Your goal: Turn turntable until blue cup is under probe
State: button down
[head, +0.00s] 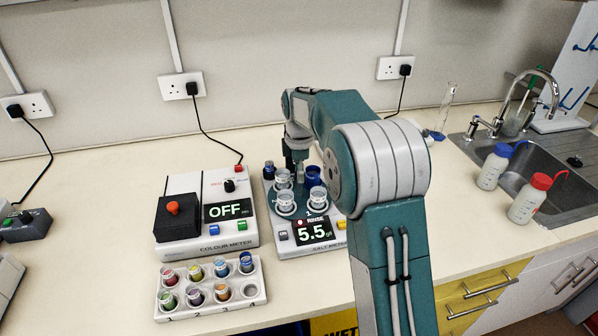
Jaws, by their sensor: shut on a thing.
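The turntable (300,206) sits on the salt meter (316,247) and carries several clear cups with white labels. The blue cup (313,177) stands at its back right, close to my arm. Clear cups stand at the back left (283,179), front left (285,201) and front right (318,198). My gripper (298,163) is low at the back of the turntable, shut on what looks like part of it; the fingertips are mostly hidden. A dark upright piece (269,171) stands at the meter's back left. I cannot make out the probe clearly.
The colour meter (205,222) reads OFF, left of the salt meter, which reads 5.5. A white rack (210,300) of coloured cups lies in front.

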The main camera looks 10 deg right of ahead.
jog(key=shift+f+n, duration=0.2)
jog(key=shift+n, duration=4.9)
jog(key=shift+c, duration=1.7)
grip_release()
jog(key=shift+w, duration=0.1)
jog(key=shift+r, duration=0.15)
notch_tip(320, 180, up, 12)
